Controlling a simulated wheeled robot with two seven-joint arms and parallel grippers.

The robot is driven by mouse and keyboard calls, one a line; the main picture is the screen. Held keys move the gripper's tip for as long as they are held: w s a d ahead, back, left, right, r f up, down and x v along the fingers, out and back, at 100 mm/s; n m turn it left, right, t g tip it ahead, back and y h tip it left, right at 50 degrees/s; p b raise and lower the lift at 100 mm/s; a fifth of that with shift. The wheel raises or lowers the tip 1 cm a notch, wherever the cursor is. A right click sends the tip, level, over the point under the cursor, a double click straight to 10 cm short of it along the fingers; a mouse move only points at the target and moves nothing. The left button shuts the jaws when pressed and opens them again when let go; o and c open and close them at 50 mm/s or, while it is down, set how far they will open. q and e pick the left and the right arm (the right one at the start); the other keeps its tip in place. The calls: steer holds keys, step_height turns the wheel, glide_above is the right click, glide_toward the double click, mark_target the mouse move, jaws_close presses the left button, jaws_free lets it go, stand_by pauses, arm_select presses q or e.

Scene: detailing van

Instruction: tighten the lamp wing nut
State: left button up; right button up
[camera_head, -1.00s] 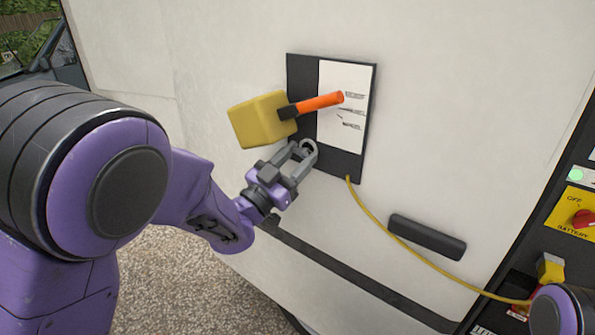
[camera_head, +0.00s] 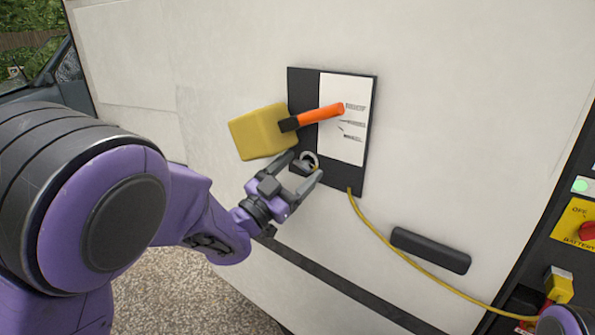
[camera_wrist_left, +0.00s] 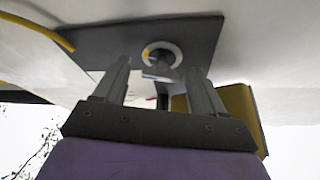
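The lamp is a yellow block (camera_head: 262,132) with an orange handle (camera_head: 322,113), in front of a dark plate (camera_head: 303,90) on the pale van wall. In the left wrist view the fitting (camera_wrist_left: 163,53) shows as a pale ring with a grey centre, just beyond and between the fingertips. My left gripper (camera_head: 305,165) is open and empty, its fingers apart; contact with the fitting cannot be told. My right gripper is out of view.
A white label (camera_head: 343,135) is on the plate. A yellow cable (camera_head: 387,243) runs from the plate to a yellow connector (camera_head: 559,286) at lower right. A black handle (camera_head: 431,250) is on the wall. A battery switch panel (camera_head: 576,228) stands at the right edge.

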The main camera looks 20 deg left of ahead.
arm_select(q)
steer(key=b+v, duration=0.4)
steer(key=v, duration=0.6)
steer(key=shift+s+f, duration=0.15)
steer(key=shift+s, duration=0.1)
steer(key=shift+a, duration=0.1)
